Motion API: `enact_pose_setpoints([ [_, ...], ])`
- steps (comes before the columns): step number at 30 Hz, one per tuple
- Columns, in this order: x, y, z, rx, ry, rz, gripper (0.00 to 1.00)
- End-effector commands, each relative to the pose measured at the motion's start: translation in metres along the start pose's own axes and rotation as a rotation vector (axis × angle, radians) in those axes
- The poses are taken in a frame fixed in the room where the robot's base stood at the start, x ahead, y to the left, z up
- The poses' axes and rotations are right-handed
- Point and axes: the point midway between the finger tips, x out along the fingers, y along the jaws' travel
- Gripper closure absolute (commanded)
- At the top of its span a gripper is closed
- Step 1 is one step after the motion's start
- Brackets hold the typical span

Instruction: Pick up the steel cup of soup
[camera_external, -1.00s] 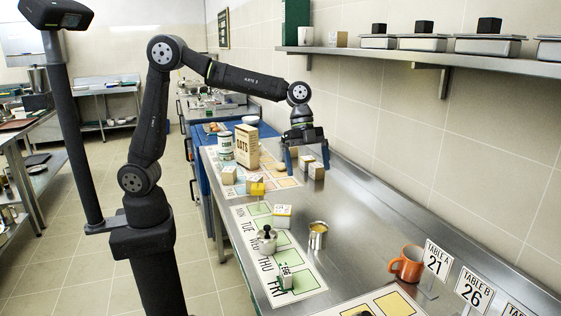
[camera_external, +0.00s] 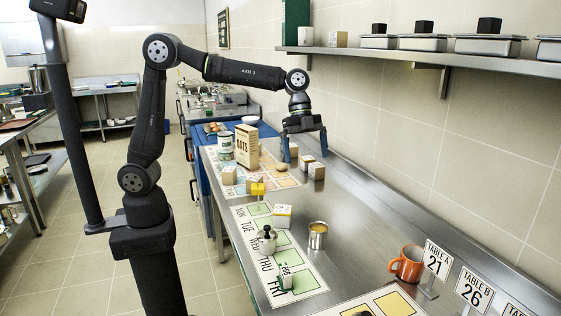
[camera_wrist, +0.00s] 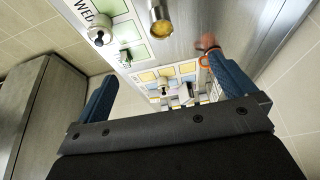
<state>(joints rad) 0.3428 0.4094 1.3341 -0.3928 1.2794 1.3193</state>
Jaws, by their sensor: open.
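The steel cup of soup (camera_external: 318,236) stands upright on the steel counter, just right of the weekday mat, with yellowish soup at its top. In the wrist view the cup (camera_wrist: 161,20) is at the top centre, beyond my fingers. My gripper (camera_external: 305,150) is open and empty, well above the far part of the counter and far from the cup. Its two blue fingers also show spread wide in the wrist view (camera_wrist: 165,82), with nothing between them.
A shaker-like pot (camera_external: 267,240) stands left of the cup on the weekday mat (camera_external: 306,280). An orange mug (camera_external: 408,263) and table number cards (camera_external: 436,259) stand to the right. Small boxes and an oats box (camera_external: 246,147) stand at the far end. Bare counter surrounds the cup's right side.

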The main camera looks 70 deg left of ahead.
Motion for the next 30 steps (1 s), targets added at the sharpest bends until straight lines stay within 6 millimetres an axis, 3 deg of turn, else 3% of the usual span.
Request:
enact_pose_setpoints([
  [2,0.000,0.000,0.000,0.000,0.000,0.000,0.00],
  [6,0.000,0.000,0.000,0.000,0.000,0.000,0.22],
  [15,0.004,0.001,-0.001,-0.013,-0.006,-0.001,0.22],
  [24,0.058,0.016,-0.019,-0.253,-0.101,-0.074,0.22],
  [30,0.081,0.022,-0.026,-0.359,-0.127,-0.123,0.22],
])
